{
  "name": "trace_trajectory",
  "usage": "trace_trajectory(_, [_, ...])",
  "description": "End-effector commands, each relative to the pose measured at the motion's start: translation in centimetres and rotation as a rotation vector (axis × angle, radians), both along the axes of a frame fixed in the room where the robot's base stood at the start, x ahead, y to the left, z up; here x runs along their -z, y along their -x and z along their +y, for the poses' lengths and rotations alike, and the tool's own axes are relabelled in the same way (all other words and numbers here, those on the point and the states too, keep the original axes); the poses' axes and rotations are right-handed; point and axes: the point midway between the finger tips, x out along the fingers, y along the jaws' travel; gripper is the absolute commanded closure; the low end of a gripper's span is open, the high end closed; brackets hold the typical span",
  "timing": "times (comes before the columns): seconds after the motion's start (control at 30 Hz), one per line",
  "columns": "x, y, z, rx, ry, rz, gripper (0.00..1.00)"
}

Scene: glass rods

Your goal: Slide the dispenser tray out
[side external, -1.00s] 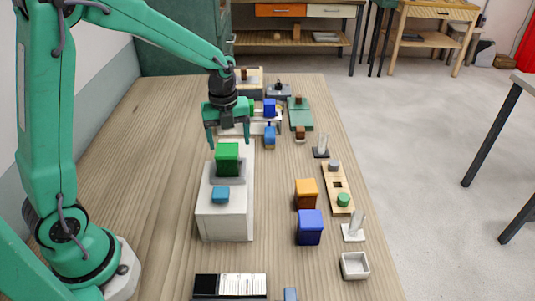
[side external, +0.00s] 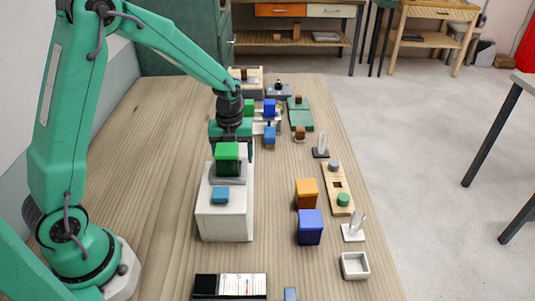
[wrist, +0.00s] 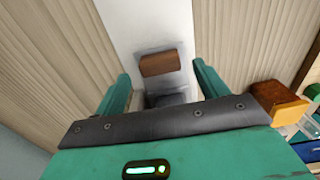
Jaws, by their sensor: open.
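The dispenser appears to be the long white box (side external: 226,220) on the table in the side view. A green block (side external: 228,158) stands on its grey top plate, with a small blue block (side external: 220,195) in front. My gripper (side external: 231,140) is just behind the green block, which partly hides the fingers. In the wrist view, my open gripper (wrist: 161,74) has its fingers apart on either side of the white body (wrist: 150,20). A brown block (wrist: 160,63) shows between the fingertips, apart from both. I cannot tell which part is the tray.
An orange block (side external: 306,193) and a blue block (side external: 310,227) stand right of the white box. A wooden board (side external: 338,188) and a small white dish (side external: 354,265) lie farther right. Several items crowd the back. The table left of the box is clear.

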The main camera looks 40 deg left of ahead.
Motion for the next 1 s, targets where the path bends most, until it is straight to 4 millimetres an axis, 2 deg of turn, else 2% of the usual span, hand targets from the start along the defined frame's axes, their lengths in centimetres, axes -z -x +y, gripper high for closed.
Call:
trace_trajectory(0.1, [1.6, 0.1, 0.0, 0.000, 0.000, 0.003, 0.27])
trace_trajectory(0.3, [3.2, 0.1, 0.0, 0.000, 0.000, 0.001, 0.27])
trace_trajectory(0.7, [3.7, 0.0, 0.0, 0.000, 0.000, 0.000, 0.27])
trace_trajectory(1.0, [3.6, 0.0, 0.0, 0.000, 0.000, 0.000, 0.86])
